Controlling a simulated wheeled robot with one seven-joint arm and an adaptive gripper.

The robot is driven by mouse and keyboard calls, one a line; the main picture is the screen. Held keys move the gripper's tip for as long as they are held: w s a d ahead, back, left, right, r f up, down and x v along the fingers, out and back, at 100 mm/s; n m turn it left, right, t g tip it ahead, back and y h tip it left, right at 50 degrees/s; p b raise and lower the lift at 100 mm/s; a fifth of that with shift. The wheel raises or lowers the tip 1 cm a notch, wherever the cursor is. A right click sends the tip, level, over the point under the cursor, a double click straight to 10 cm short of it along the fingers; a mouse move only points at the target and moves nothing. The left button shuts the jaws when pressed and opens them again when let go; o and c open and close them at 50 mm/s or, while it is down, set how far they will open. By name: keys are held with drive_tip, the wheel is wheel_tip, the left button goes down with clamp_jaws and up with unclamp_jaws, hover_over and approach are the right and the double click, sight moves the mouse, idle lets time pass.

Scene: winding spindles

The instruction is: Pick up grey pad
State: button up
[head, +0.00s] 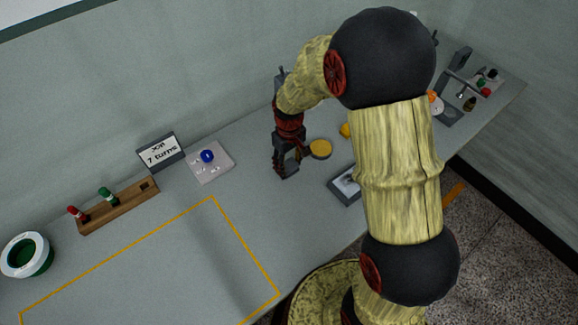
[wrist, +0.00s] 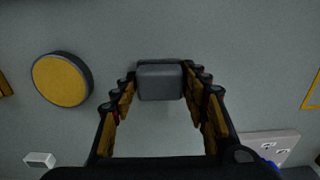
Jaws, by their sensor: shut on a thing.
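The grey pad (wrist: 160,82) is a small block with rounded edges, seen between my fingertips in the wrist view. My gripper (wrist: 160,90) is shut on it, with a finger against its left and right sides. In the head view my gripper (head: 286,168) points down at the table, left of a round yellow-topped disc (head: 320,149). The pad is mostly hidden by the fingers there. I cannot tell whether the pad touches the table or hangs just above it.
The yellow-topped disc also shows left of my gripper in the wrist view (wrist: 61,80). A white board with a blue piece (head: 207,156), a sign (head: 161,151) and a wooden rack (head: 120,207) stand to the left. The yellow-outlined area (head: 150,270) is clear. My arm hides part of the table's right side.

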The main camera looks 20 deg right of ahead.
sight(289, 163)
drive_tip(key=shift+r+p, duration=0.3)
drive_tip(key=shift+r, duration=0.3)
wheel_tip(289, 163, up, 2)
drive_tip(key=shift+r+p, duration=0.1)
drive_tip(key=shift+p, duration=0.45)
drive_tip(key=s+a+r+p, duration=0.4)
drive_tip(key=s+a+r, duration=0.3)
drive_tip(key=s, duration=0.5)
drive_tip(key=shift+r, duration=1.3)
drive_tip(key=shift+a, duration=0.1)
drive_tip(key=o, duration=0.6)
drive_tip(key=shift+c, duration=0.2)
drive_tip(key=c, duration=0.4)
